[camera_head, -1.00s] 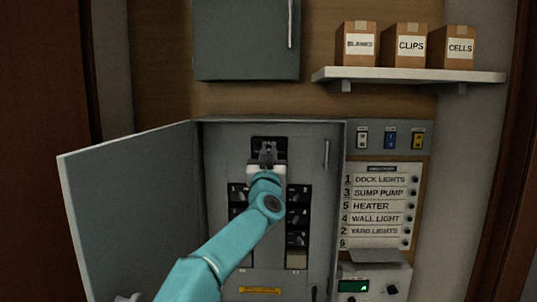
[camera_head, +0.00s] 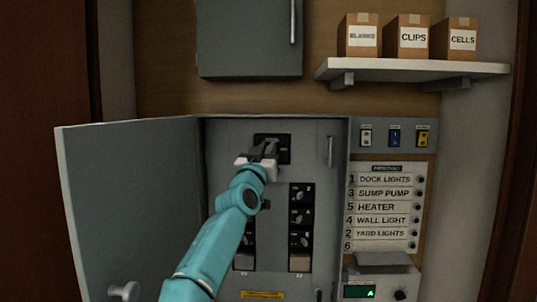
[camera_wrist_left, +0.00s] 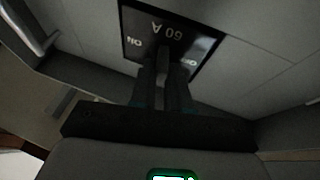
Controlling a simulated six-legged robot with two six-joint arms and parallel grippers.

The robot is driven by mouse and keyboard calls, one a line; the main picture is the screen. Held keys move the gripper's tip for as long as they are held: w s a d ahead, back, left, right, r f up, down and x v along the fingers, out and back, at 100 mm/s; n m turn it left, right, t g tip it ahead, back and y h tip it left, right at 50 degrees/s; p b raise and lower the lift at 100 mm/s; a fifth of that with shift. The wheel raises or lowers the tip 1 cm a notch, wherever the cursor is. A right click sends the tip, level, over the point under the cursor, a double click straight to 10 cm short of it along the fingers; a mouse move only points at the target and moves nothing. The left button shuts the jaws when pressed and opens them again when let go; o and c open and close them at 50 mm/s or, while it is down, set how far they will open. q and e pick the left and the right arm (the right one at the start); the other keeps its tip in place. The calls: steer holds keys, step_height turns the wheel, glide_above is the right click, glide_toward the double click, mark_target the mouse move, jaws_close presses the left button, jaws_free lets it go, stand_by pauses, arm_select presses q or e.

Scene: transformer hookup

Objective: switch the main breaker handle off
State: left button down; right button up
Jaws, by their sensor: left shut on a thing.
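The main breaker's black plate (camera_head: 284,153) is at the top of the panel inside the open grey cabinet. In the left wrist view the plate (camera_wrist_left: 205,38) reads upside down, with "60 A" in the middle, ON at left and a partly hidden label at right. My left gripper (camera_head: 265,150) is at the plate, shut on the breaker handle. In the left wrist view the handle (camera_wrist_left: 163,62) shows between the dark fingers (camera_wrist_left: 162,88). The fingers hide much of it, so I cannot tell its exact setting. My right gripper is not in view.
The cabinet door (camera_head: 135,200) stands open at left. Small breakers (camera_head: 301,215) line the panel below. A labelled directory (camera_head: 385,206) hangs at right, above a device with a green display (camera_head: 360,292). A shelf (camera_head: 410,70) with boxes is above right.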

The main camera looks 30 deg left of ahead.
arm_select(q)
steer(key=c, duration=1.3)
jaws_free()
steer(key=shift+c, duration=0.2)
steer(key=shift+o, duration=0.8)
steer(key=shift+s+r, duration=0.1)
steer(key=shift+s, duration=0.1)
steer(key=b+v, duration=0.9)
steer(key=v, duration=0.7)
steer(key=shift+s+d+b, duration=0.15)
steer(key=shift+b, duration=0.25)
